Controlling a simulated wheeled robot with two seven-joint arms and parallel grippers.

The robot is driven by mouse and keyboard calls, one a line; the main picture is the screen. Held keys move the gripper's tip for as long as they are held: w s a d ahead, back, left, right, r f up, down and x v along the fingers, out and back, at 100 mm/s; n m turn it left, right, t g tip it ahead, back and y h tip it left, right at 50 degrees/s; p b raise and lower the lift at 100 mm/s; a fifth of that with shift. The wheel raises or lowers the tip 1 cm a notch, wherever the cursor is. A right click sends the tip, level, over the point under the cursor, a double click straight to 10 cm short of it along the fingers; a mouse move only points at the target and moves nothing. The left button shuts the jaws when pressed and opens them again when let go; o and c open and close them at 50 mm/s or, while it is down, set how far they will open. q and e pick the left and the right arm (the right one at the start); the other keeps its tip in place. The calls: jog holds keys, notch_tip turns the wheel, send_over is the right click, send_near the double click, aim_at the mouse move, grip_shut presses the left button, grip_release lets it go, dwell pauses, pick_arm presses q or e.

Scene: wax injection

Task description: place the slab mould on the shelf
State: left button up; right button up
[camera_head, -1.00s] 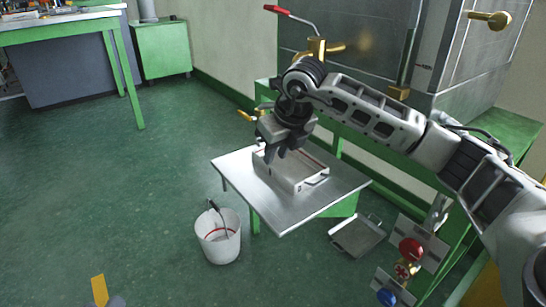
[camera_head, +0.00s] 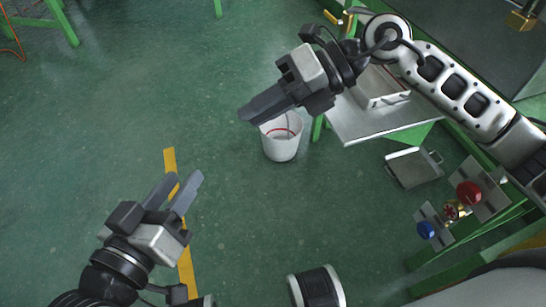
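A pale, shallow rectangular metal mould with raised walls and a small side handle (camera_head: 391,99) sits on the metal shelf plate (camera_head: 360,127) at the upper right. My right arm hides part of it. A flatter grey tray with handles (camera_head: 413,168) lies lower down, in front of the shelf. I cannot tell which is the slab mould. My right gripper (camera_head: 249,114) is left of the shelf, apart from the mould, with nothing seen in its fingers. They overlap, so their opening is unclear. My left gripper (camera_head: 182,184) is open and empty at the lower left.
A white bucket (camera_head: 281,145) stands on the floor left of the shelf, below my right gripper. Red (camera_head: 468,192) and blue (camera_head: 426,230) knobs are at the lower right. A yellow floor stripe (camera_head: 186,270) runs near my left gripper.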

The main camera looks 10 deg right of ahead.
jog(key=s+a+r+m+t+y, duration=0.2)
jog(key=s+a+r+m+y, duration=0.5)
jog(key=y, duration=0.3)
jog(key=w+d+m+t+h, duration=0.2)
jog(key=d+m+t+h, duration=0.1)
jog(key=m+t, duration=0.6)
jog(key=w+d+m+t+h, duration=0.25)
jog(key=m+t, duration=0.35)
jog(key=m, duration=0.4)
jog(key=s+f+m+g+h, duration=0.3)
jog(key=f+m+h, duration=0.5)
jog(key=f+m, duration=0.4)
jog(key=shift+s+d+f+m, duration=0.15)
jog(key=shift+s+d+m, duration=0.25)
jog(key=shift+s, duration=0.3)
jog(key=shift+d, duration=0.1)
